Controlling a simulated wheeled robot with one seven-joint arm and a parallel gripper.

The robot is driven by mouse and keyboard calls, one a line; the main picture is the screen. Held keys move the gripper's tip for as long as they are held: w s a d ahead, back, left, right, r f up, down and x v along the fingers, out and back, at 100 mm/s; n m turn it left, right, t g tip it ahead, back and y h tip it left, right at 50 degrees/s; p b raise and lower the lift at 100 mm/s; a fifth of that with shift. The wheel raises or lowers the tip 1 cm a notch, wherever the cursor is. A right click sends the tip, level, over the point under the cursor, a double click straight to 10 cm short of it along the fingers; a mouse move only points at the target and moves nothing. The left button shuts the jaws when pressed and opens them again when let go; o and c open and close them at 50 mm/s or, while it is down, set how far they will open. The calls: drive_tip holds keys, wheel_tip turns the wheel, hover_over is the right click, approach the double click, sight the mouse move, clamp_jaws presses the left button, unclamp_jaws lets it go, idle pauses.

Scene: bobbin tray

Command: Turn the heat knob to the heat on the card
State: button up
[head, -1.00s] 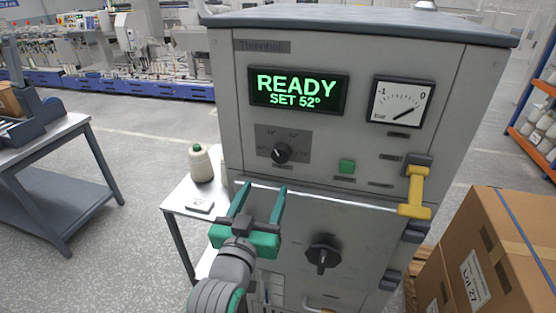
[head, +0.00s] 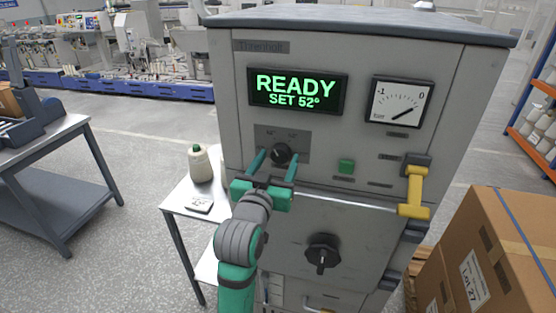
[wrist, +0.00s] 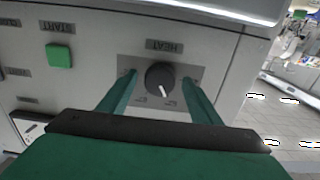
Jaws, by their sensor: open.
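The black heat knob (head: 281,154) is on the grey machine's front, below the green display (head: 298,91) that reads "READY SET 52°". In the wrist view the knob (wrist: 160,79) sits under a "HEAT" label, its white pointer line visible. My green gripper (head: 272,170) is open, with one finger on each side of the knob; in the wrist view the fingers (wrist: 158,92) show a gap to the knob on both sides. A small card (head: 199,204) lies on the side table; its writing is too small to read.
A green start button (head: 346,166) is right of the knob. A yellow handle (head: 415,192) and a lower black knob (head: 322,254) are on the machine. A cone of yarn (head: 200,163) stands on the side table (head: 180,197). A cardboard box (head: 490,255) stands at the right.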

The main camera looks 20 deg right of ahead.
drive_tip(key=shift+w+d, duration=0.15)
drive_tip(key=shift+w, duration=0.15)
drive_tip(key=c, duration=1)
drive_tip(key=shift+c, duration=0.2)
drive_tip(key=n, duration=0.5)
drive_tip(key=shift+n, duration=0.4)
drive_tip(key=n, duration=0.5)
drive_tip(key=shift+n, duration=0.6)
